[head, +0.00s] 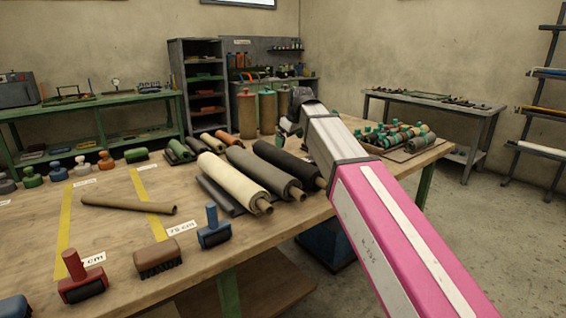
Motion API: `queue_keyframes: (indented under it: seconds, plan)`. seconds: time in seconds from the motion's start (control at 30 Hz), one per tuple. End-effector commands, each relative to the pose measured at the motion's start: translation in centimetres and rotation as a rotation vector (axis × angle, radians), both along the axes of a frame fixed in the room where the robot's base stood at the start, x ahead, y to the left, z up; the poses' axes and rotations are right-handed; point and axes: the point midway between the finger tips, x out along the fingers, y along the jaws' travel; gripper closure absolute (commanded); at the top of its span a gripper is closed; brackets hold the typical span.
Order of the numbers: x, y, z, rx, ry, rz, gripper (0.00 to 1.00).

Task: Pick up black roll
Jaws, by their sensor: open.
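The black roll (286,162) lies on the wooden workbench (115,235), the rightmost of three large rolls side by side. Its brown core shows at the near end, close to the bench's front edge. The grey roll (262,172) lies to its left, and the cream roll (230,180) left of that. My gripper (288,128) is above the bench, beyond the far part of the black roll in the picture, and apart from it. It is open with nothing seen in it. My arm partly hides the jaws.
A tray of small green-handled tools (398,139) sits right of my arm. Upright canisters (247,113) stand behind the gripper. Hand rollers, a brush (157,259) and a loose brown tube (128,204) lie at the left. Thin dark rolls lie beside the cream roll.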

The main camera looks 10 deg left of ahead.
Motion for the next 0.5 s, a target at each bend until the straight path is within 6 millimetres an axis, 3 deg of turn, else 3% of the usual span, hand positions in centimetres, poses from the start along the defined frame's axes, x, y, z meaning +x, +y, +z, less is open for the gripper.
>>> queue_keyframes:
  seconds: [0.2, 0.5]
  plan:
    - [1.1, 0.9, -2.9, -0.001, 0.002, 0.0, 0.0]
    - [1.7, 1.5, -4.8, -0.001, 0.001, 0.0, 0.0]
